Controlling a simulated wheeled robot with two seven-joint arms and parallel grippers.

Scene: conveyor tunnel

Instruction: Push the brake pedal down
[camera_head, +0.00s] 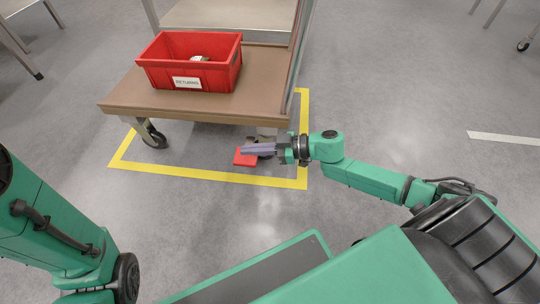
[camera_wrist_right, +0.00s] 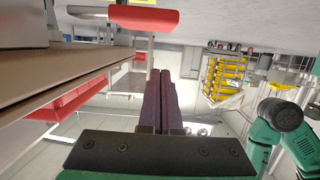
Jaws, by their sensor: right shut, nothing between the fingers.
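The red brake pedal (camera_head: 245,159) sits low by the cart's front right corner, inside the yellow floor line. In the right wrist view, which looks upside down, the red pedal (camera_wrist_right: 145,19) is at the top on a grey metal arm. My right gripper (camera_head: 243,151) comes in from the right with its purple-grey fingers over the pedal, partly covering it. The fingers (camera_wrist_right: 160,73) are together and empty in the wrist view, with a gap in the picture between them and the pedal. My left arm shows at the left, but its gripper is out of frame.
The cart (camera_head: 130,104) has a brown deck carrying a red RETURNS crate (camera_head: 160,80), with a post rising at its right. A black caster (camera_head: 154,139) stands under its left. Yellow tape (camera_head: 200,174) marks the floor.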

